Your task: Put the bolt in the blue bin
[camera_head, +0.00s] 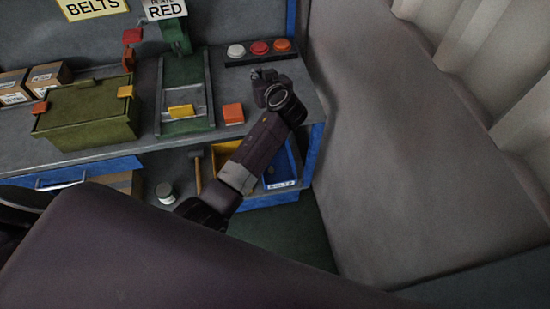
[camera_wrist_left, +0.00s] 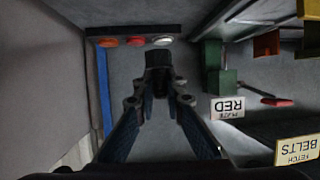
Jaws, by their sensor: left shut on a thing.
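My left gripper (camera_head: 265,77) is above the right end of the grey workbench, just in front of the button panel. It also shows in the left wrist view (camera_wrist_left: 158,92), its fingers closed together on a small dark thing at the tips. This fits the bolt (camera_wrist_left: 157,62), but its shape is hard to make out. The blue bin (camera_head: 281,173), with a white label on its front, sits on the lower shelf, partly hidden behind my left forearm. The gripper is above and beyond the bin. My right gripper is not in view.
A yellow bin (camera_head: 226,149) stands left of the blue bin, and a mallet (camera_head: 197,172) and a jar (camera_head: 165,192) lie further left. A grey wall (camera_head: 400,150) bounds the right.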

